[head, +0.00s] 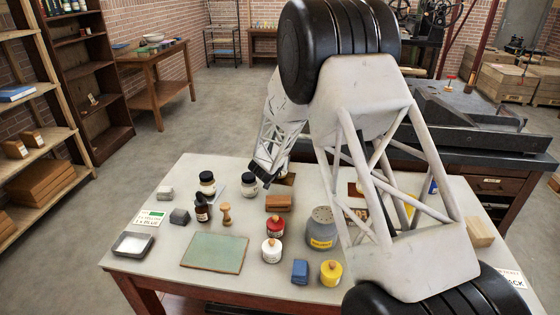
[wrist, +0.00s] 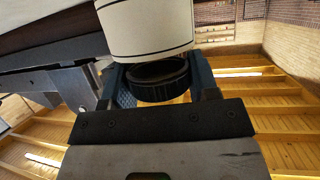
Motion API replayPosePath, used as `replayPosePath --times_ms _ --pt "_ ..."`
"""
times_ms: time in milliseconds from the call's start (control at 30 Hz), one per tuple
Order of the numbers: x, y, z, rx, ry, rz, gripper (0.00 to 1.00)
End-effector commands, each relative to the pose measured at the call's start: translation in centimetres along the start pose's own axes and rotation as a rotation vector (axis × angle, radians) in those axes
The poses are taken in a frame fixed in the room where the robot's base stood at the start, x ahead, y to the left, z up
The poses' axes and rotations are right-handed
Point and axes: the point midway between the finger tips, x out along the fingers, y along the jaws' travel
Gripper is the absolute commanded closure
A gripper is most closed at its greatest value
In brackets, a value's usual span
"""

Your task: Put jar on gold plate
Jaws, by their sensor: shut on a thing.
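A jar with a black lid and a white label (head: 250,185) is at the tip of my gripper (head: 261,173), near the far side of the table. In the wrist view the jar's white body (wrist: 146,30) and dark lid fill the space between the blue finger pads of my gripper (wrist: 160,82). My gripper is shut on the jar around its lid. I cannot tell whether the jar's base touches the table. A small flat brown piece (head: 287,180) lies just right of the jar, partly behind my arm; I cannot tell for sure if it is the gold plate.
A similar jar (head: 208,184) and a dropper bottle (head: 202,208) stand to the left. A wooden stamp handle (head: 226,214), brown block (head: 279,203), red jar (head: 276,227) and grey tin (head: 321,228) stand nearby. A green mat (head: 215,252) lies in front.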

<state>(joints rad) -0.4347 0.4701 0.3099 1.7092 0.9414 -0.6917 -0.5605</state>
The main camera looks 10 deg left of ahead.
Motion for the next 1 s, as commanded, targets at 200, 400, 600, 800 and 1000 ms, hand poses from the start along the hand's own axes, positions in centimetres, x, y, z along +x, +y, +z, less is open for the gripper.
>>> replayPosePath --times_ms 200,400,600,800,1000 --pt "0.23 -0.02 0.47 0.001 0.002 0.0 0.81" --pt "0.24 -0.02 0.52 0.001 0.001 0.0 0.81" --pt "0.35 -0.01 0.77 0.001 0.001 0.0 0.38" --pt "0.34 -0.01 0.79 0.0 0.001 0.0 0.2" --pt "0.33 -0.01 0.77 0.0 0.001 0.0 0.2"
